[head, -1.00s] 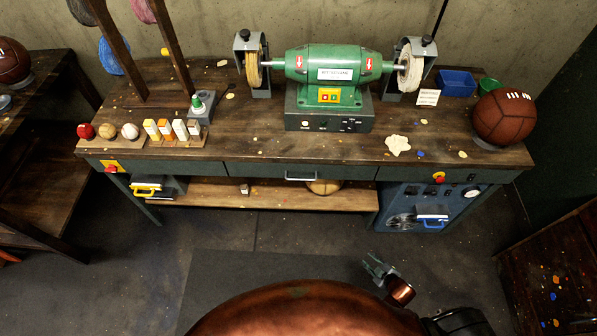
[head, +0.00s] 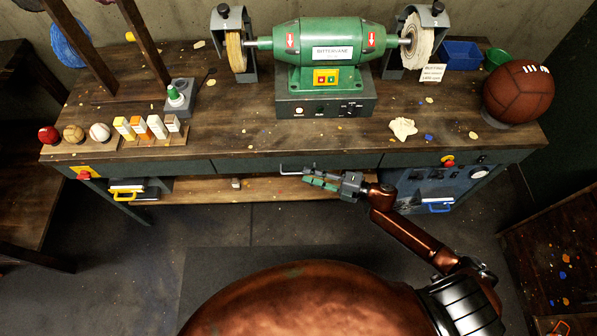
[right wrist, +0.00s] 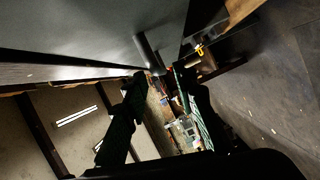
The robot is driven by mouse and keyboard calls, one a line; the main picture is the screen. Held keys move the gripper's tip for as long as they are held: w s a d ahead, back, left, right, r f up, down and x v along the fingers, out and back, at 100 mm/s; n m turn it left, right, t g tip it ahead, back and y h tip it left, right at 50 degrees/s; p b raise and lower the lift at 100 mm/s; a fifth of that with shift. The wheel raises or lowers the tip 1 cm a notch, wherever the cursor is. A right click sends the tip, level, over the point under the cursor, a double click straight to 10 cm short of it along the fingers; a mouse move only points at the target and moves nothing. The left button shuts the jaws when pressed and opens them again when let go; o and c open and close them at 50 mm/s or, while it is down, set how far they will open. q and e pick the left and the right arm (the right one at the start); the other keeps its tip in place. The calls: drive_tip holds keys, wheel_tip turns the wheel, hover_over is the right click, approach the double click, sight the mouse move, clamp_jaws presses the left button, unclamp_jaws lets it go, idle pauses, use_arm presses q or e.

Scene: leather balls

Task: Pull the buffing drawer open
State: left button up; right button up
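The buffing drawer (head: 250,164) is the grey-green middle front under the bench top, below the green buffing machine (head: 326,55). It looks flush with the panels beside it. Its pale bar handle (head: 288,172) shows just left of my right gripper (head: 308,180), which partly covers its right side. In the right wrist view the drawer front (right wrist: 80,35) fills the upper left, and the handle (right wrist: 149,53) stands out just beyond the fingertips (right wrist: 158,78). The two fingers are apart with a gap between them. I cannot tell whether they touch the handle. My left gripper is out of view.
A lower shelf (head: 205,190) runs below the drawer. A blue cabinet (head: 410,187) with a dial and handle stands right of it. A leather ball (head: 518,90) sits at the bench's right end. The floor (head: 235,222) in front is clear.

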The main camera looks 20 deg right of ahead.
sight(299, 173)
drive_tip(key=shift+x, duration=2.2)
drive_tip(key=shift+c, duration=0.2)
clamp_jaws()
